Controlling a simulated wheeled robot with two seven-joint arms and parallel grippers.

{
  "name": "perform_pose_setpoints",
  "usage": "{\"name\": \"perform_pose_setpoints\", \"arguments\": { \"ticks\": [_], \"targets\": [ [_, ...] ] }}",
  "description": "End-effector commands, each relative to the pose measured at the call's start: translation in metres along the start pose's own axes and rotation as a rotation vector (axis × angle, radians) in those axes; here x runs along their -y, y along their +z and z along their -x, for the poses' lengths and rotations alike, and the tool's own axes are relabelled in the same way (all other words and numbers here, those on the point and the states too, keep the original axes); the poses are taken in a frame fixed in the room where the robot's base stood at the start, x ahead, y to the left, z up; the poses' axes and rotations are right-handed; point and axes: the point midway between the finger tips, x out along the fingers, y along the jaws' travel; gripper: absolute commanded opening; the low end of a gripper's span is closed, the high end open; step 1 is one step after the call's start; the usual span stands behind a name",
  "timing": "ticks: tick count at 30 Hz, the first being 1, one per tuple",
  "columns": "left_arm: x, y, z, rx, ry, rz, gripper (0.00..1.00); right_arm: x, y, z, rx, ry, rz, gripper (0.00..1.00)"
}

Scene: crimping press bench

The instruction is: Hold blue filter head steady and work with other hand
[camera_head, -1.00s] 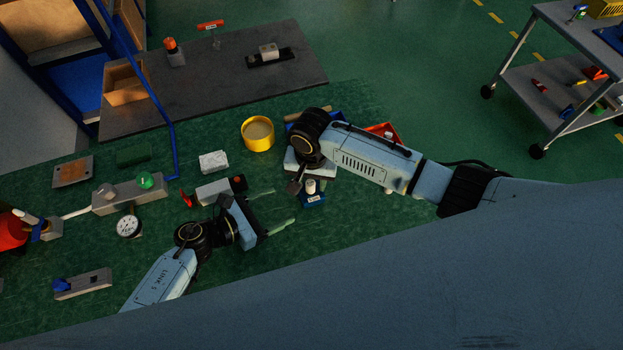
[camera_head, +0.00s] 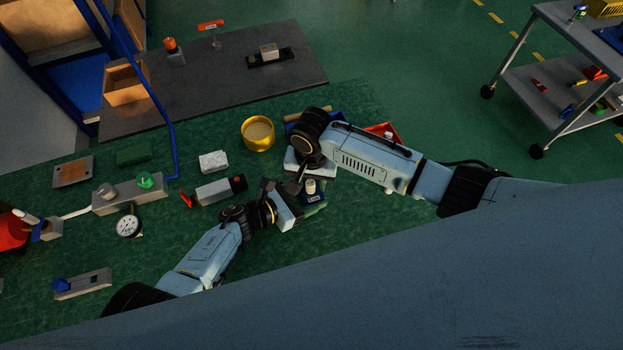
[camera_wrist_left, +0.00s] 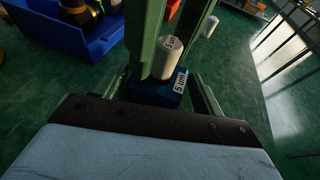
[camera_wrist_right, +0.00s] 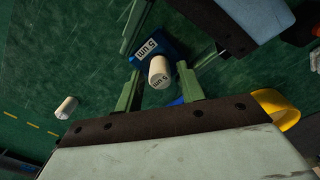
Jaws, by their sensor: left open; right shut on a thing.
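The blue filter head (camera_head: 314,198), labelled "5 um", stands on the green mat, with a white cartridge (camera_head: 310,186) upright at its top. My left gripper (camera_wrist_left: 160,85) is open, its fingers on either side of the blue head; I cannot tell whether they touch it. My right gripper (camera_wrist_right: 160,85) comes from above and is shut on the white cartridge, which shows between its green fingers in the right wrist view (camera_wrist_right: 159,70). In the head view my right wrist hides part of the right gripper.
A blue bin (camera_wrist_left: 75,30) and a red bin (camera_head: 376,129) stand behind my right wrist. Another white cylinder (camera_wrist_right: 66,107) stands apart on the mat. A yellow ring-shaped container (camera_head: 258,134), a white block (camera_head: 213,161) and a grey device (camera_head: 215,192) lie to the left.

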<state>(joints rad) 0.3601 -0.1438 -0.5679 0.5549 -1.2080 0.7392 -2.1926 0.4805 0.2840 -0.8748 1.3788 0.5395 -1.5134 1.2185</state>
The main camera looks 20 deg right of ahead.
Motion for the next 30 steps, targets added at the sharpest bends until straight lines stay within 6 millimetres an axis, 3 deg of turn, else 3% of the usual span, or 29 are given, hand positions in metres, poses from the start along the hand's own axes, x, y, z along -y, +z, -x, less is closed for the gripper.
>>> {"name": "perform_pose_setpoints", "arguments": {
  "ticks": [10,17,30],
  "targets": [
    [0.0003,-0.0004,-0.0014,-0.001,0.000,0.000,0.69,0.0001,0.0000,0.0001,0.000,0.000,0.000,0.16],
    [0.0006,-0.0005,-0.0013,-0.001,-0.001,0.000,0.43,0.0002,-0.0002,0.0002,0.000,-0.001,0.000,0.16],
    [0.0030,-0.0008,-0.0019,0.000,-0.006,0.000,0.42,0.0009,-0.0018,0.0010,-0.005,-0.004,-0.002,0.16]
  ]
}}
